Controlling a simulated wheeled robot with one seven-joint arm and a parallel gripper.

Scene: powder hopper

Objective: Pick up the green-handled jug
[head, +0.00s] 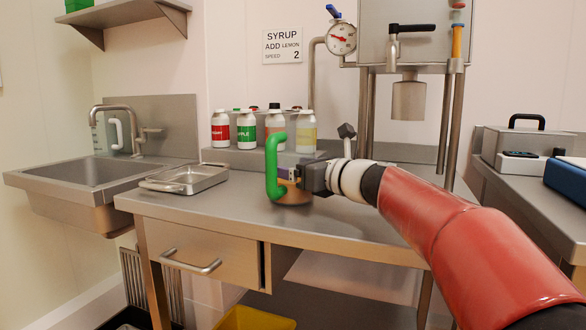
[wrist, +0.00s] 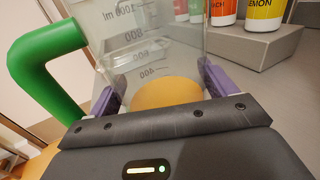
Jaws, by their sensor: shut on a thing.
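The green-handled jug (head: 272,168) is on or just above the steel worktop, in the middle of the head view; I cannot tell whether its base touches. It looks upright. In the wrist view the clear jug (wrist: 150,45) shows millilitre markings, an orange-yellow area low down, and its green handle at the left. My gripper (head: 294,175) reaches it from the right. In the wrist view the purple fingers of my gripper (wrist: 161,80) are shut on the jug's body, one on each side. The gripper and arm hide part of the jug in the head view.
Several syrup bottles (head: 246,130) stand on a raised steel ledge (head: 228,157) behind the jug. A shallow metal tray (head: 184,179) lies to its left, beside the sink (head: 85,170). The hopper's spout (head: 408,100) hangs at the back right. The worktop's front left is clear.

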